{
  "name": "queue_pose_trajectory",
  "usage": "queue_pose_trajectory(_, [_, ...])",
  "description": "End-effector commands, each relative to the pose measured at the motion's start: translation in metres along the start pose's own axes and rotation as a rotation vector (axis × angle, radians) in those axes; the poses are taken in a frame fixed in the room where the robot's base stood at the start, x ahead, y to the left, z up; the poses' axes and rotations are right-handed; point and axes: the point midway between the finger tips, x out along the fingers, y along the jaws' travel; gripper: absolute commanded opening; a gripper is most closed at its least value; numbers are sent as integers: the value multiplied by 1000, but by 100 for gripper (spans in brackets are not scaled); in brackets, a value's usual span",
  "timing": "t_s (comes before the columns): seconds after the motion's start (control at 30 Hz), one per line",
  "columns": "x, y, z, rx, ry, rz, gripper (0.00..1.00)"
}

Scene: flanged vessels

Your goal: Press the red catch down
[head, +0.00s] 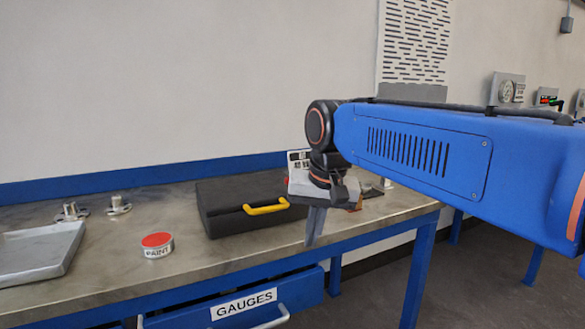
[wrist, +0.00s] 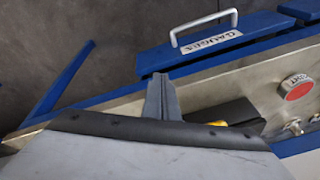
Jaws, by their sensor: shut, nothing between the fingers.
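I cannot make out a red catch in either view. A dark case (head: 225,218) with a yellow handle (head: 266,207) lies on the workbench, and part of it shows in the wrist view (wrist: 235,112). My gripper (head: 313,240) points down at the bench's front edge, to the right of the case. Its fingers are together with nothing between them, and they also show in the wrist view (wrist: 161,85). My gripper and wrist hide part of the bench behind them, including the right end of the case.
A blue drawer (head: 190,318) labelled GAUGES is below the front edge. Open floor lies right of the bench.

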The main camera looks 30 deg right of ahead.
Motion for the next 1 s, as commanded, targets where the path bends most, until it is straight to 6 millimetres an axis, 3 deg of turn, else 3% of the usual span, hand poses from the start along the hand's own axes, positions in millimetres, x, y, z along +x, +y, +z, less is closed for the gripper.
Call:
queue_pose_trajectory(0.03, [-10, -6, -15, 41, -8, 5, 0])
queue_pose_trajectory(0.4, [-73, -35, -104, 364, -72, 51, 0])
queue_pose_trajectory(1.0, [-138, -64, -230, 878, -151, 165, 0])
